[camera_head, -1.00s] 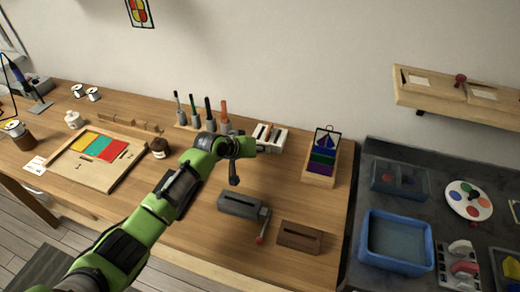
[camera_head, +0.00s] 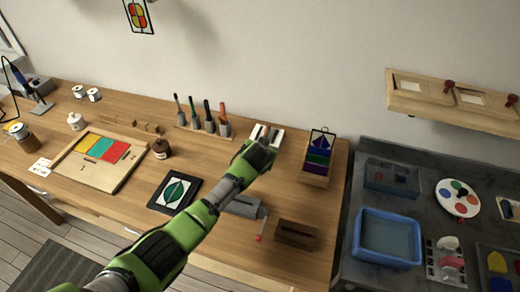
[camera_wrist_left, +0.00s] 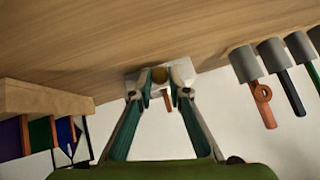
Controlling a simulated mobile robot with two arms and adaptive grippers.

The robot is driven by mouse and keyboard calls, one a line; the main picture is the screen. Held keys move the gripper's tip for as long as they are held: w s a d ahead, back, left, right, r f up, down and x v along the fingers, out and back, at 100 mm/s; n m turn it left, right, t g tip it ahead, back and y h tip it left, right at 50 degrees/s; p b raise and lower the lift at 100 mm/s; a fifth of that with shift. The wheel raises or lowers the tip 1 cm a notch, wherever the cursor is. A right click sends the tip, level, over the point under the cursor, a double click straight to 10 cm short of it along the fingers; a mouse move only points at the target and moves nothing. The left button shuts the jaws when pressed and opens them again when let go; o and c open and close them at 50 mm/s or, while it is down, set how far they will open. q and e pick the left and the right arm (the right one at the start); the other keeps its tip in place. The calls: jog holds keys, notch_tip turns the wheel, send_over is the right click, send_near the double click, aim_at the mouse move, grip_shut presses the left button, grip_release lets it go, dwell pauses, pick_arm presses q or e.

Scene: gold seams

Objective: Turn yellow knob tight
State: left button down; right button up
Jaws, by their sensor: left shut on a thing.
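My left arm reaches across the wooden bench to a small pale block (camera_head: 268,130) at the back. The wrist hides my left gripper's fingertips and part of the block in the head view. In the left wrist view my left gripper (camera_wrist_left: 160,84) has its two fingers close together in front of the pale block (camera_wrist_left: 182,72). They are shut on a small, dull yellow-brown round knob (camera_wrist_left: 159,75). Its tightness cannot be told. My right gripper is not in view.
A rack of upright tools (camera_head: 202,120) stands left of the block. A wooden holder with coloured panes (camera_head: 316,165) stands right. A grey crank box (camera_head: 243,207) and brown slotted block (camera_head: 297,233) lie nearer the front. A dark leaf panel (camera_head: 175,192) lies left of my arm.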

pick_arm(q)
jog(key=shift+s+d+f+m+y+b, duration=0.15)
jog(key=shift+m+y+b, duration=0.2)
jog(key=shift+y, duration=0.25)
jog(key=c, duration=2.2)
grip_release()
jog(key=shift+r+t, duration=0.2)
jog(key=shift+t, duration=0.1)
jog(key=v, duration=1.1)
jog(key=shift+s+r, duration=0.2)
jog(key=shift+s, duration=0.1)
